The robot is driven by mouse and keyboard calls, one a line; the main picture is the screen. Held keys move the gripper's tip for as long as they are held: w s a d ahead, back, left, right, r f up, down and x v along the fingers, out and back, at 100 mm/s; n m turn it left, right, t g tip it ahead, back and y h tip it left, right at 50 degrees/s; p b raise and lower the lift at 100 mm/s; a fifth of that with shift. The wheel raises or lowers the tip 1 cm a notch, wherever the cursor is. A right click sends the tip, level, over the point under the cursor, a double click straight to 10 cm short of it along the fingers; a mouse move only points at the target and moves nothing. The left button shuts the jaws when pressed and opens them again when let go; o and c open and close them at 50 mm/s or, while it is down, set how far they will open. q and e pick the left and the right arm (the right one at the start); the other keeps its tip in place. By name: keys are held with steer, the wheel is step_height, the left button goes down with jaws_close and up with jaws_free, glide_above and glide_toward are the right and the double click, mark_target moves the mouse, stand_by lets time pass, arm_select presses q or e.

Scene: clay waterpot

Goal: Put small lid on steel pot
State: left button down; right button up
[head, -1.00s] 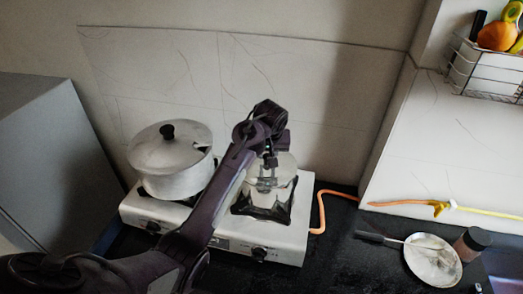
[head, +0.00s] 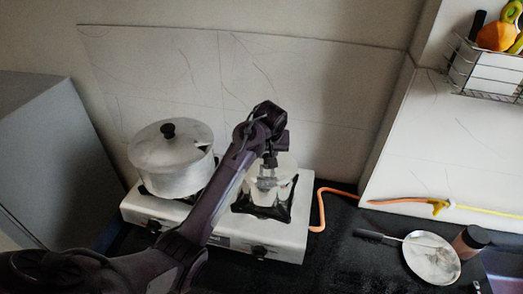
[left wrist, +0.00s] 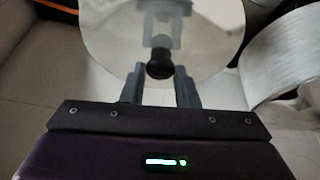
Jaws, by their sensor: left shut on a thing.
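My left gripper (head: 267,181) hangs over the right burner of the stove. In the left wrist view its fingers (left wrist: 160,88) are shut on the black knob (left wrist: 160,66) of the small lid. The small lid (left wrist: 112,45) is a pale round disc; in the head view it shows partly behind the gripper (head: 287,165). A large steel pot (head: 172,178) stands on the left burner with its own lid (head: 150,150) and black knob on top. Whether a smaller pot stands under the small lid is hard to tell, as the gripper and lid cover that spot.
The white two-burner stove (head: 225,240) stands on a dark counter (head: 340,265). An orange hose (head: 322,205) runs from its right side. A small pan (head: 432,260) and a brown jar (head: 470,242) stand at right. A wire basket (head: 488,75) holds fruit. A grey cabinet (head: 60,160) is at left.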

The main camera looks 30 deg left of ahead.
arm_select(q)
steer(key=shift+s+f, duration=0.1)
steer(key=shift+f, duration=0.15)
steer(key=c, duration=1.5)
jaws_free()
steer(key=shift+c, duration=0.2)
steer(key=o, duration=0.5)
steer(key=shift+s+d+r+b, duration=0.1)
steer(key=shift+r+b, duration=0.25)
steer(key=shift+r, duration=0.2)
steer(key=b+v, duration=0.2)
steer(key=v, duration=0.4)
steer(key=shift+r, duration=0.35)
